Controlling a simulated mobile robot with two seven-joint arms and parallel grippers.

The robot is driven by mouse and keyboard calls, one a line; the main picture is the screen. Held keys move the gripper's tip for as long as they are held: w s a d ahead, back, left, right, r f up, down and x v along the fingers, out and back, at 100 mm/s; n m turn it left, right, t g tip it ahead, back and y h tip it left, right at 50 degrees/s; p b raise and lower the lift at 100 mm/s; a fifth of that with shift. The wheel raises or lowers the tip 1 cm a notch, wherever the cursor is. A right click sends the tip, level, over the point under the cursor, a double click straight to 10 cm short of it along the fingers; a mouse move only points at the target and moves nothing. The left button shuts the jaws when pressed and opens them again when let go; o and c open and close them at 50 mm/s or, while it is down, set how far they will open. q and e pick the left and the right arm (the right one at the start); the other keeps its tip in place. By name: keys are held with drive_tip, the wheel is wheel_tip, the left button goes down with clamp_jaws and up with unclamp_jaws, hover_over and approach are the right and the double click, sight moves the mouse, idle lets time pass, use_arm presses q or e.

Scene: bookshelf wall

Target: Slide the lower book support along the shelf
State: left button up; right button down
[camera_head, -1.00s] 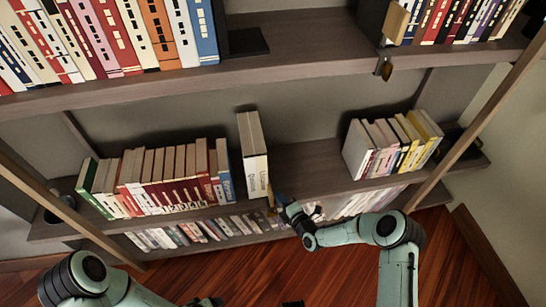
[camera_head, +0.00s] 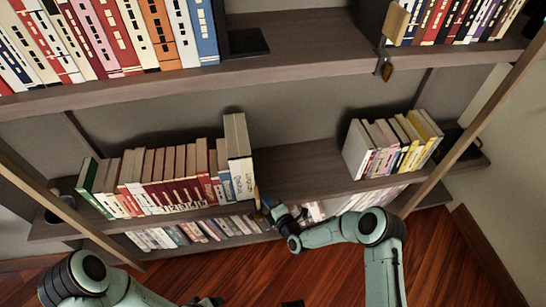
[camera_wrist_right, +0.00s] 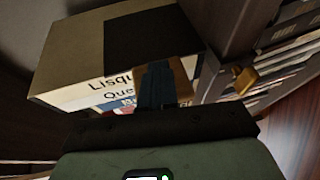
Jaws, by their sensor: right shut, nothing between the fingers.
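The lower book support shows as a small wooden block (camera_head: 257,198) at the lower shelf's front edge, and as wood (camera_wrist_right: 185,72) in the wrist view. A dark panel (camera_wrist_right: 150,38) beside it seems to be its plate. My right gripper (camera_head: 272,207) is shut and empty at the right of the block. In the wrist view its fingers (camera_wrist_right: 157,85) overlap the wood; whether they touch it I cannot tell. Thick cream books (camera_head: 238,155) stand left of the support, against the book row (camera_head: 165,180). My left gripper (camera_head: 208,302) barely shows at the bottom edge, its jaws unclear.
The lower shelf (camera_head: 300,165) is bare between the cream books and the right-hand books (camera_head: 390,145). A brass-coloured piece (camera_wrist_right: 245,80) hangs by the shelf edge. The upper shelf (camera_head: 310,65) overhangs, and slanted wooden posts (camera_head: 480,125) stand at the sides.

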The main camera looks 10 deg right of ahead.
drive_tip(key=shift+d, duration=2.1)
